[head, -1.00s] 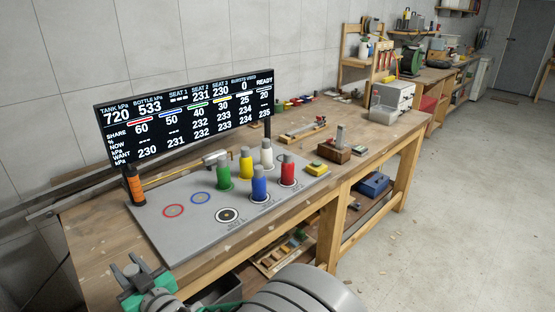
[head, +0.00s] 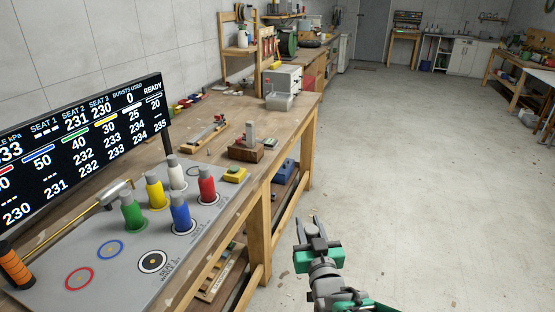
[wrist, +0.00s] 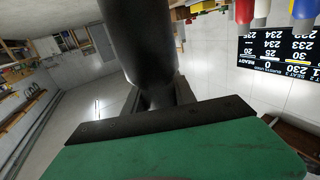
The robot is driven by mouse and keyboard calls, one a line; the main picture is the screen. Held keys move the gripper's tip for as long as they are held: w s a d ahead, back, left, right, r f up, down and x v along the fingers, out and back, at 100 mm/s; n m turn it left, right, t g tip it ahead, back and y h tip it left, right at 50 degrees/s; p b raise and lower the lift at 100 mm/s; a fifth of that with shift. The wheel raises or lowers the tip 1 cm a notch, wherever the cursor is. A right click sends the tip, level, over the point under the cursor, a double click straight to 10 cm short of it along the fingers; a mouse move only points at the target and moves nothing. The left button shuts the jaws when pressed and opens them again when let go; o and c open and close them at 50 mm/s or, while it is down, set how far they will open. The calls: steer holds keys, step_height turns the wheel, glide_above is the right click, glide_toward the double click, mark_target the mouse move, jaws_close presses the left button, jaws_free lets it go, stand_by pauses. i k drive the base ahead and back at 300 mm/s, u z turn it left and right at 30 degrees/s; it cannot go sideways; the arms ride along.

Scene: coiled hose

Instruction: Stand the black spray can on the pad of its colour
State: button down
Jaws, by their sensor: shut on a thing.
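My gripper (head: 314,232) is over the open floor, right of the bench and apart from it. In the wrist view a dark cylinder, the black spray can (wrist: 140,40), stands between the jaws, which are shut on it. Its far end runs out of the top of that picture. In the head view little of the can can be made out. The black-ringed pad (head: 153,262) lies bare on the grey board at the front edge of the bench. The red ring (head: 79,278) and blue ring (head: 110,249) beside it are also bare.
Green (head: 132,213), yellow (head: 155,192), white (head: 177,175), blue (head: 180,214) and red (head: 207,187) cans stand on the board behind the black ring. A display screen (head: 80,150) stands behind them. An orange-handled lance (head: 14,268) is at left. Floor right of the bench is clear.

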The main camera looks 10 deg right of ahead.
mark_target(194, 172)
steer(key=z, duration=1)
steer(key=i, duration=4.35)
steer(key=u, duration=4.4)
steer(key=i, duration=0.4)
steer(key=z, duration=0.1)
